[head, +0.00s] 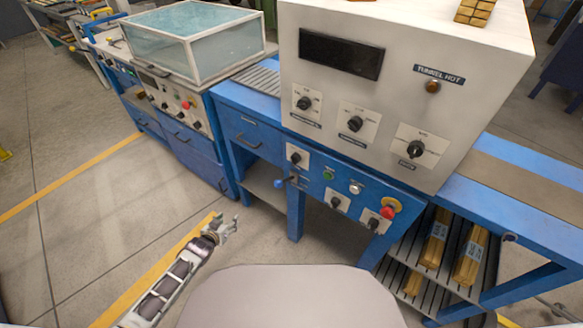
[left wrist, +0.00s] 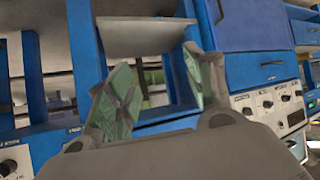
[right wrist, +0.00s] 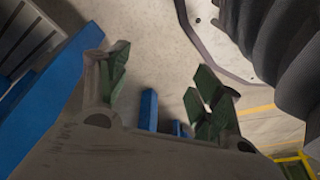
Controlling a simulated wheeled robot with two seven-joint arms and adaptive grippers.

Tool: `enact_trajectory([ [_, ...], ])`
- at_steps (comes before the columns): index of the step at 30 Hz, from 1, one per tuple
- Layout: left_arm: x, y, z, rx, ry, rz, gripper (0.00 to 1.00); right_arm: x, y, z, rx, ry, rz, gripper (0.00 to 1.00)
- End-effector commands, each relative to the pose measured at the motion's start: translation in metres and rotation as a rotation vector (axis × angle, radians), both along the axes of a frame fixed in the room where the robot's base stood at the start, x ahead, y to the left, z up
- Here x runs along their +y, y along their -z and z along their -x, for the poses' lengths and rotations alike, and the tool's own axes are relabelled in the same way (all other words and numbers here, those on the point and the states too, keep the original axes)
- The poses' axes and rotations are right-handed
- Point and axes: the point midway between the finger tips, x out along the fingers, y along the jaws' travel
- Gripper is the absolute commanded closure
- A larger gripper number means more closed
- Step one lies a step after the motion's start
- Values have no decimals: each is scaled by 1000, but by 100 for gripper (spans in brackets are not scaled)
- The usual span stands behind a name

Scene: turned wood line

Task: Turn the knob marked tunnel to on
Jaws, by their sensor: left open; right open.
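A white tunnel box (head: 400,75) carries a dark display, a lamp labelled TUNNEL HOT (head: 432,86) and three black knobs: left (head: 304,103), middle (head: 355,124) and right (head: 415,149). The blue panel below has more black knobs: one at upper left (head: 295,158), one lower (head: 336,202) and one near the red button (head: 374,223). Their small labels are unreadable, so I cannot tell which is marked tunnel. My left gripper (head: 228,230) is open and empty, below and left of these panels. It also shows in the left wrist view (left wrist: 155,75). My right gripper (right wrist: 160,82) is open and empty, outside the head view.
A red mushroom button (head: 387,212), green button (head: 328,175) and white button (head: 355,188) sit on the blue panel. A clear-walled tank (head: 190,45) stands on the left machine. Wrapped wood bundles (head: 468,255) lie on the lower right rack. Floor left of my left gripper is clear.

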Motion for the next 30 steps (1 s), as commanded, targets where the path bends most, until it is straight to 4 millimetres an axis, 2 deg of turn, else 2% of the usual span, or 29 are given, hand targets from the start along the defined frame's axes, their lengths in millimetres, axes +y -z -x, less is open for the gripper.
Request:
enact_trajectory([
  [6,-18,-31,-26,-87,27,47,47,8,-4,-15,-22,-1,-18,34],
  [15,-47,-79,-48,-193,71,120,47,18,-19,-33,-50,-4,-44,34],
  [23,-75,-120,-54,-273,118,186,47,26,-34,-45,-75,-8,-66,34],
  [30,-102,-155,-50,-338,170,249,47,32,-49,-53,-98,-14,-86,34],
])
